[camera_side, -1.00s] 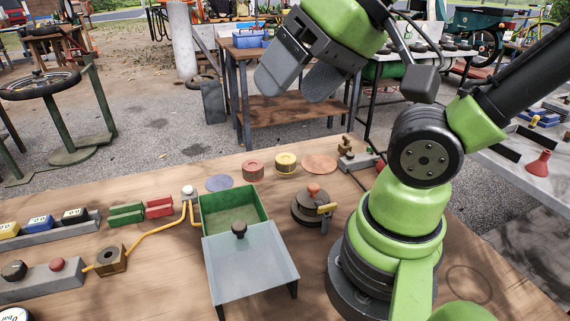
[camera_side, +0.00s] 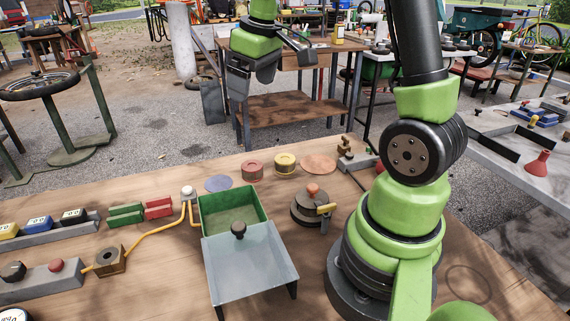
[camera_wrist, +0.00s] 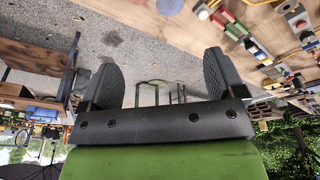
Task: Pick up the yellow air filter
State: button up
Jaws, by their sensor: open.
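The yellow air filter (camera_side: 285,161) is a short round yellow piece near the back edge of the wooden bench. It sits just right of a similar red round piece (camera_side: 252,168). My gripper (camera_side: 253,86) is high above and beyond the bench's back edge, up and left of the filter in the side view, and apart from it. Its two dark fingers are spread with nothing between them. The wrist view also shows the open gripper (camera_wrist: 161,80), with gravel beyond it. I cannot make out the filter in the wrist view.
An open green bin (camera_side: 233,212) with a grey lid panel (camera_side: 250,265) stands mid-bench. A round lidded pot (camera_side: 312,205) stands to its right. A blue disc (camera_side: 218,183) and a copper-coloured disc (camera_side: 319,164) flank the round pieces. A yellow hose (camera_side: 150,238) runs left.

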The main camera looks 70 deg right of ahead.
jog(key=d+f+n+g, duration=0.1)
jog(key=d+f, duration=0.3)
jog(key=f, duration=0.1)
jog(key=d+f+g, duration=0.1)
jog(key=d+f, duration=0.3)
jog(key=d+f+n, duration=0.1)
jog(key=d+f, duration=0.3)
jog(key=f, duration=0.1)
jog(key=shift+s+d+f+n+g, duration=0.15)
jog(key=shift+f+n+g, duration=0.15)
jog(key=shift+g, duration=0.1)
send_over(284, 158)
jog(key=f, duration=0.4)
jog(key=shift+w+f, duration=0.2)
jog(key=shift+s+f, duration=0.15)
jog(key=shift+f, duration=2.65)
jog(key=shift+c, duration=0.4)
jog(key=c, duration=0.9)
